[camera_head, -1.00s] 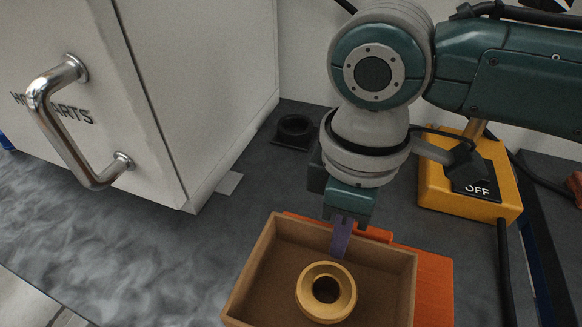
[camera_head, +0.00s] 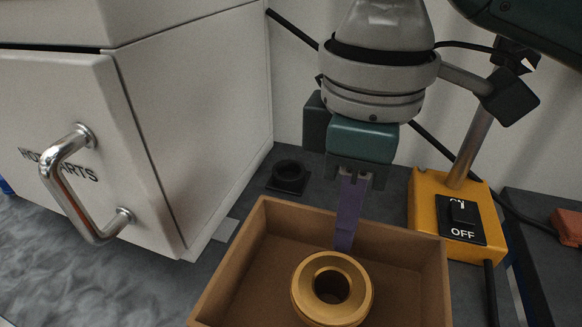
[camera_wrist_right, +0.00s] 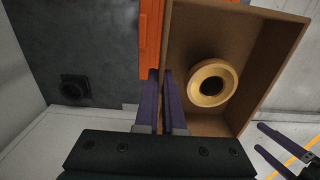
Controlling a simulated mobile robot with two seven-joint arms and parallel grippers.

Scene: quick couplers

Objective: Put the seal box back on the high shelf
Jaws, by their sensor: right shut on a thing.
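The seal box is an open brown box (camera_head: 225,262) at the bottom of the head view, partly cut off by the frame. A brass ring-shaped part (camera_head: 306,290) lies inside it. My right gripper (camera_head: 345,240) points down and is shut on the box's far wall, with one purple finger inside. The box looks raised above the worktop. In the right wrist view the two fingers (camera_wrist_right: 168,90) pinch the wall of the box (camera_wrist_right: 270,75). My left gripper (camera_wrist_right: 285,148) shows at that view's lower right, its fingers apart and empty. The high shelf is not identifiable.
A white "hot parts" cabinet (camera_head: 100,150) with a metal handle stands at the left. A yellow switch box (camera_head: 430,215) marked OFF and cables are at the right. A small black socket (camera_head: 289,175) sits behind the box. An orange thing (camera_wrist_right: 150,40) lies beside the box.

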